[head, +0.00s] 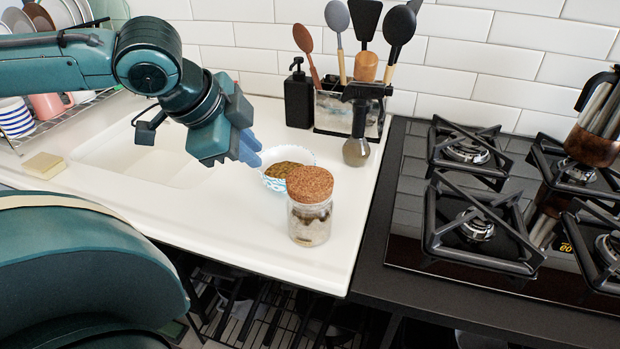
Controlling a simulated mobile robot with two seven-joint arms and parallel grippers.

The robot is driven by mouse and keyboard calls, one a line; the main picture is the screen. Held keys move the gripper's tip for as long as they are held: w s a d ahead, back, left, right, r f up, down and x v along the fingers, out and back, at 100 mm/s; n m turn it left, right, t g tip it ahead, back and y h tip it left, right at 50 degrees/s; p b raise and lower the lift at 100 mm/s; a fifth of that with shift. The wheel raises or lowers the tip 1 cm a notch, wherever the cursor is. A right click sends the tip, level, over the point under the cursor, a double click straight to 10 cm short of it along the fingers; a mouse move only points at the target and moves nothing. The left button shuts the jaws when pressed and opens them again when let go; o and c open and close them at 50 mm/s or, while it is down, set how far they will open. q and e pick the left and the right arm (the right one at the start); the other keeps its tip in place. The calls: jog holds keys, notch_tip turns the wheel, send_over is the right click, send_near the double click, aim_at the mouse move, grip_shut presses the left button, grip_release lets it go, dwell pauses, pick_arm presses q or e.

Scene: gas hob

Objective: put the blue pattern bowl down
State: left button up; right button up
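The blue pattern bowl (274,184) is small and white with blue marks on its side, and holds something brown. It appears upright, low over or on the white counter, behind the cork-lidded jar, which hides part of its right side. My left gripper (256,150) is at the bowl's left rim, its blue fingertips close together and appearing to meet the rim. I cannot tell whether they pinch it or whether the bowl bears on the counter. My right gripper is not in view.
The glass jar (310,222) stands just in front of the bowl. A utensil holder (336,114) and a black soap bottle (298,98) stand behind. The gas hob (420,180) with a moka pot (594,135) is right. Counter left of the jar is clear; a sponge (43,165) lies far left.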

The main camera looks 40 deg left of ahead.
aim_at(278, 178)
pick_arm(q)
jog(key=b+x, duration=0.2)
jog(key=x, duration=0.6)
jog(key=shift+f, duration=0.25)
jog(key=b+x, duration=0.1)
jog(key=x, duration=0.2)
jog(key=shift+f, duration=0.2)
jog(key=shift+w+a+f+b, duration=0.1)
jog(key=shift+w+f+b, duration=0.25)
jog(key=shift+w+f, duration=0.15)
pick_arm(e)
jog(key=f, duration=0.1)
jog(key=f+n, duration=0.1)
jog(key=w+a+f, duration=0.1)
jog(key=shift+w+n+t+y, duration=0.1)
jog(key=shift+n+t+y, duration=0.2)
pick_arm(q)
jog(key=shift+s, duration=0.1)
grip_shut()
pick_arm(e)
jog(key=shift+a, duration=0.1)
